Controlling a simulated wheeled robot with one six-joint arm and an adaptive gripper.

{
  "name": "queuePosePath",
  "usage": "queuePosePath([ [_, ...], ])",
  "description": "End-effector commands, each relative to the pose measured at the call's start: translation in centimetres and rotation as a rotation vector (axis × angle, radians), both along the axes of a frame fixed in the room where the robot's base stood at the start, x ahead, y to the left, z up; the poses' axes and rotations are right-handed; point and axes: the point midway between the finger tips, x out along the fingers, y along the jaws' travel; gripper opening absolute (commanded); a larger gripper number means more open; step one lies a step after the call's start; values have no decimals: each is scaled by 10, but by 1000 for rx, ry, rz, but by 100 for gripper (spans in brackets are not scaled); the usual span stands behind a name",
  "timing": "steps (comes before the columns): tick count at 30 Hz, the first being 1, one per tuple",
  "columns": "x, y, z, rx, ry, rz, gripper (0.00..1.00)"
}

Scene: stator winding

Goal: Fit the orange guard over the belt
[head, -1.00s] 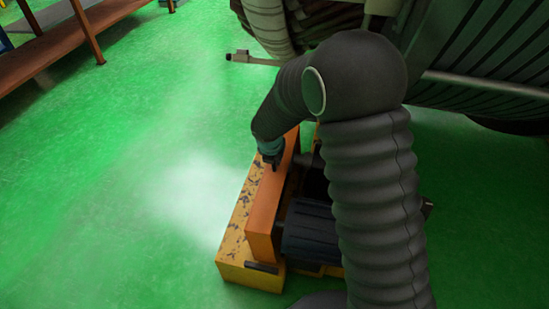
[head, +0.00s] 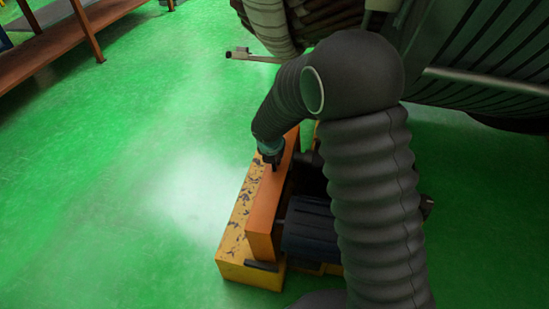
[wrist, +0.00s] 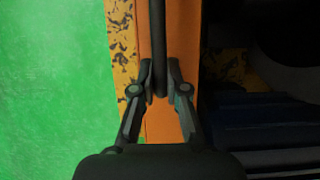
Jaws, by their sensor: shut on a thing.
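The orange guard (head: 264,213) is a long box-shaped cover standing upright along the worn yellow base (head: 236,245), beside the dark motor (head: 308,228). My gripper (head: 272,160) is at the guard's top, toward its far end. In the wrist view my gripper (wrist: 160,82) is shut on a dark bar-shaped handle (wrist: 159,45) that runs along the guard (wrist: 163,127). The belt is not visible; I cannot tell whether the guard covers it. Whether the guard rests fully on the base cannot be seen.
A large ribbed machine (head: 480,50) stands at the upper right, with a small bar (head: 240,54) sticking out to the left. A brown bench (head: 60,42) is at the upper left. The green floor (head: 120,190) to the left is clear.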

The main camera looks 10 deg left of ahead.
Motion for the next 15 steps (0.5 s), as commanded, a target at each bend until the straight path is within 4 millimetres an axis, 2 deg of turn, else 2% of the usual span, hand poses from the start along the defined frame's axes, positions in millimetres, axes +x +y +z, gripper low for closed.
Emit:
queuePosePath([
  [14,1,1,-4,2,-2,1,0],
  [15,1,0,-4,2,-3,1,23],
])
